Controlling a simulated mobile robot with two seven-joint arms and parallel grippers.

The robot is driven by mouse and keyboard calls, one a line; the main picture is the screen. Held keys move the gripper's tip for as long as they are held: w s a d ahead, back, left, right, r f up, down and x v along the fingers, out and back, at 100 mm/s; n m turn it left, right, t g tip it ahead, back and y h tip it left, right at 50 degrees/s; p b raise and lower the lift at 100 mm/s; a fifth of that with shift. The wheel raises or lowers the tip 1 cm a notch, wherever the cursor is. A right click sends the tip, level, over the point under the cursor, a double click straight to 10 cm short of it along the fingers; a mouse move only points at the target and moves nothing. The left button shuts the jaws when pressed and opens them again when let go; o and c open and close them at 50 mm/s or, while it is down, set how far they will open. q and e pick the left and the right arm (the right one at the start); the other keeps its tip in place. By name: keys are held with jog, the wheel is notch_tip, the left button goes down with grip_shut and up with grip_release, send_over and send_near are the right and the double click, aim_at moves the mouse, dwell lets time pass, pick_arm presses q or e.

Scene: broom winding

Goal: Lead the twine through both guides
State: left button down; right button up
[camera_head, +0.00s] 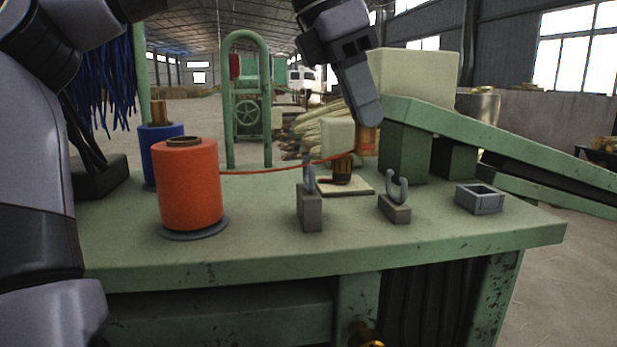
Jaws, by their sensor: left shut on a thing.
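An orange-red spool of twine (189,185) stands on the left of the green bench (270,253). Its red twine (270,172) runs right, sagging slightly, to a small orange-brown end piece (366,139). My left gripper (368,118), reaching down from the top, is shut on that piece above the back of the bench. The first guide (309,205), a grey block with an upright hook, stands mid-bench. The twine crosses at its hook top; I cannot tell whether it lies inside. The second guide (395,207), with an open U-shaped hook, stands farther right, clear of the twine. My right gripper is out of view.
A grey square holder (479,199) sits near the bench's right end. A dark and orange post on a pale plate (343,185) stands behind the guides. A blue spool (161,148) is behind the orange one. A green sloping rail (500,145) rises at right. The front strip is clear.

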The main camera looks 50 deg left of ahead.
pick_arm(q)
jog(key=shift+w+d, duration=0.2)
jog(key=shift+w, duration=0.3)
jog(key=w+d, duration=0.4)
jog(key=w, duration=0.6)
jog(key=shift+d+p, duration=0.2)
jog(key=shift+p, duration=0.15)
dwell(0.3)
